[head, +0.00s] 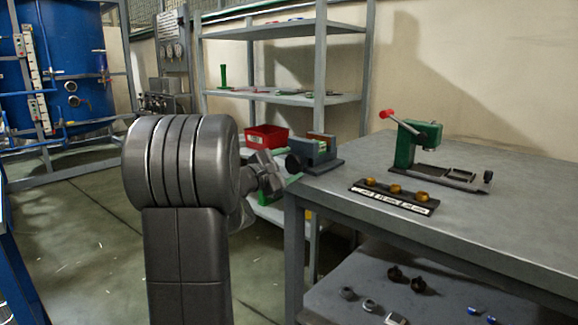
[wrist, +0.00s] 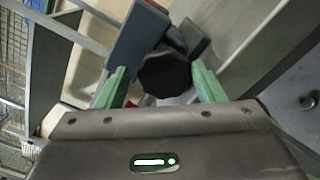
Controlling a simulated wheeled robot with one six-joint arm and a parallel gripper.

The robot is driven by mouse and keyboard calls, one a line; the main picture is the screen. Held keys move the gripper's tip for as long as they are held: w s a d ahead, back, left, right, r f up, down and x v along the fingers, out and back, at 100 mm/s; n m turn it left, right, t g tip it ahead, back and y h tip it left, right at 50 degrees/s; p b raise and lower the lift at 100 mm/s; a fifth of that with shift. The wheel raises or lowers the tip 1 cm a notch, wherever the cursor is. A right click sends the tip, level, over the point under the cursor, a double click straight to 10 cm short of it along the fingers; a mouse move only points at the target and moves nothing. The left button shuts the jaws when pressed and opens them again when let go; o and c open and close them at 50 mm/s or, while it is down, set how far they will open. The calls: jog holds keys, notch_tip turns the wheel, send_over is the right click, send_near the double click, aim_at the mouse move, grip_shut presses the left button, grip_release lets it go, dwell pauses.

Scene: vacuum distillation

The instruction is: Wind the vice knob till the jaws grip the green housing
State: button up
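The blue-grey vice (head: 325,157) stands on the left corner of the workbench, with its round black knob (head: 293,163) facing my gripper (head: 279,166). In the wrist view the dark, lobed knob (wrist: 165,74) lies between the two green fingertips of my gripper (wrist: 160,76), with part of the vice (wrist: 137,35) behind it. The fingers are apart, with a small gap on each side of the knob; how deep it sits between them is hard to tell. A small tan and greenish piece shows at the vice top, too small to identify surely as the green housing.
A green press (head: 415,145) with a red-tipped lever stands on the workbench (head: 480,225). A dark rack (head: 392,198) with brass-coloured parts lies before it. A red bin (head: 266,137) sits on the shelving behind the vice. The bench's right front is clear.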

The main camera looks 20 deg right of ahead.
aim_at(290, 166)
jog(key=shift+w+a+f, duration=0.15)
jog(key=shift+f, duration=0.35)
jog(key=shift+s+a+f+b, duration=0.2)
jog(key=shift+a+f+b, duration=0.05)
jog(key=shift+a+b, duration=0.1)
jog(key=shift+s+a+r, duration=0.15)
jog(key=shift+a, duration=0.4)
jog(key=shift+s+a+r, duration=0.1)
jog(key=shift+s+a, duration=0.05)
jog(key=shift+a, duration=0.75)
jog(key=b+v, duration=0.2)
jog(key=v, duration=1)
jog(key=shift+s+r, duration=0.3)
jog(key=shift+r, duration=0.1)
jog(key=shift+d, duration=0.15)
jog(key=p+v, duration=0.3)
jog(key=v, duration=1)
jog(key=shift+s+a, duration=0.15)
jog(key=shift+a, duration=0.2)
